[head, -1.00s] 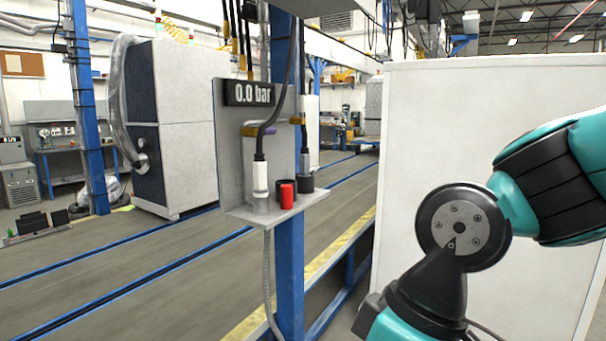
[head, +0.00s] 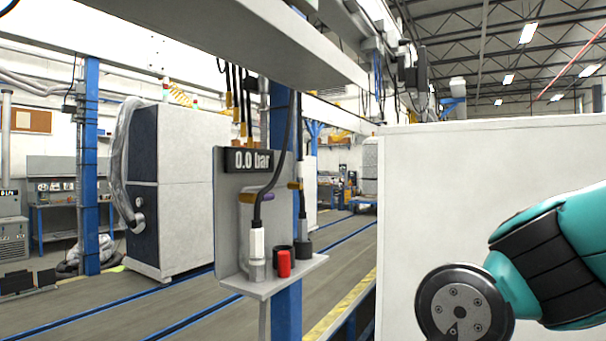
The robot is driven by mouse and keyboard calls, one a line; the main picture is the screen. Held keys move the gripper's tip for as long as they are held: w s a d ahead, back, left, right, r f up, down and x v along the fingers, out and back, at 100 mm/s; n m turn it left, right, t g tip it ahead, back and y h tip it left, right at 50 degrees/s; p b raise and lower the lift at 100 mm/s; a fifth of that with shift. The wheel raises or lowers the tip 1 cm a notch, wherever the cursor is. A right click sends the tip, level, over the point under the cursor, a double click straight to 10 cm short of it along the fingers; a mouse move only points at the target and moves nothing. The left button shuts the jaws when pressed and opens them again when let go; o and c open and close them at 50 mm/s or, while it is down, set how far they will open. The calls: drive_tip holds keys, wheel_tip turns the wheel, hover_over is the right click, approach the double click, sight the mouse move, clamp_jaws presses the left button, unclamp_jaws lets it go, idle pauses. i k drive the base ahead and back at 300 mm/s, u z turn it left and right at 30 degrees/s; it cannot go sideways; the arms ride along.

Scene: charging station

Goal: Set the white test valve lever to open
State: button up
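The charging station panel (head: 229,210) is a grey plate on a blue post, left of centre in the head view. Its display (head: 249,160) reads 0.0 bar. A white connector (head: 257,243) with a black cable stands upright on the panel's small shelf (head: 272,288), beside a red cylinder (head: 284,264) and a black round holder (head: 303,250). I cannot make out a white test valve lever. My gripper is out of view; only my teal and black arm shows at the right.
A large white cabinet (head: 440,200) stands right of the station, behind my arm. A grey-and-dark cabinet (head: 185,190) stands at the left. An overhead beam (head: 240,45) crosses the top. Open floor with blue rails (head: 170,317) lies in front of the left cabinet.

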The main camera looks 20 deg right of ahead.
sight(300, 169)
drive_tip(key=k, duration=0.55)
drive_tip(key=z, duration=0.75)
drive_tip(key=i, duration=1.2)
drive_tip(key=u, duration=0.45)
